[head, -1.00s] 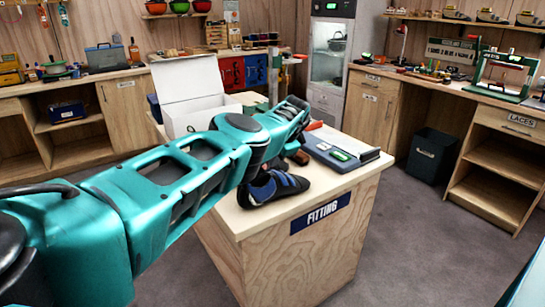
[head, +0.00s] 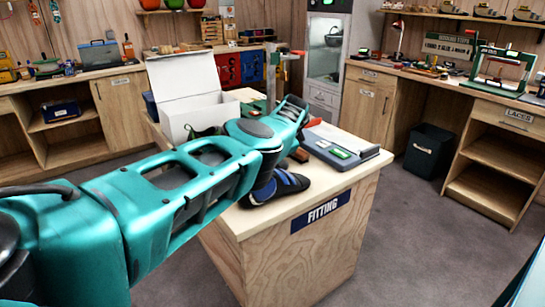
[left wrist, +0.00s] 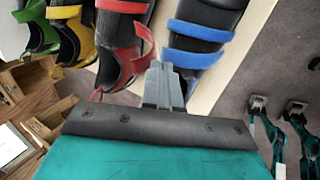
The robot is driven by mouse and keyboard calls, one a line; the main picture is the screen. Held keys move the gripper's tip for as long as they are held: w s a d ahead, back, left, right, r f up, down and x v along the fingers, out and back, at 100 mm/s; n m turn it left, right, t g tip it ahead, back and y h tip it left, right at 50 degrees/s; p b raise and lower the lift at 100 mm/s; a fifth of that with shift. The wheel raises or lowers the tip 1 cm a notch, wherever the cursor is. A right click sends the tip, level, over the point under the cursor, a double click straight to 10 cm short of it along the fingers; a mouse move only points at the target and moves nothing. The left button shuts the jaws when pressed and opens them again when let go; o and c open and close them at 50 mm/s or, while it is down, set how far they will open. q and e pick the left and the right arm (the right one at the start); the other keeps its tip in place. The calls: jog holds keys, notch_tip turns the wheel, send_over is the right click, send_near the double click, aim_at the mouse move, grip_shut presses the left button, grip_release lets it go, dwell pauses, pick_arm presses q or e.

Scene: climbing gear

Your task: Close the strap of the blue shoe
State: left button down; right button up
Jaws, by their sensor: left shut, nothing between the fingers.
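The blue shoe (head: 283,186), dark with blue parts, stands on the bench near its front edge, partly hidden behind my left arm. In the left wrist view the blue shoe (left wrist: 200,40) has two blue straps, and the lower strap (left wrist: 195,57) runs across it with its left end by my fingertips. I cannot tell whether this strap lies flat. My left gripper (left wrist: 163,84) is shut and empty, its tips close to the lower strap and the gap beside the red shoe (left wrist: 122,40). The red shoe's lower strap curls outward. My arm hides this gripper in the head view.
The bench (head: 235,218) also carries an open white box (head: 188,95) and a grey-blue device (head: 340,148). In the left wrist view a yellow shoe (left wrist: 83,38) and a green shoe (left wrist: 40,35) stand left of the red one. Open floor lies right of the bench.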

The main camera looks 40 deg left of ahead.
aim_at(275, 171)
pick_arm(q)
jog(key=shift+r, duration=0.15)
dwell(0.3)
jog(key=shift+r+p, duration=0.7)
jog(key=shift+p, duration=0.1)
jog(key=shift+r, duration=0.1)
jog(key=shift+d+r+p, duration=0.3)
jog(key=shift+r+p, duration=0.1)
jog(key=shift+r, duration=0.15)
jog(key=v, duration=1.1)
jog(key=shift+s, duration=0.15)
jog(key=shift+d, duration=0.15)
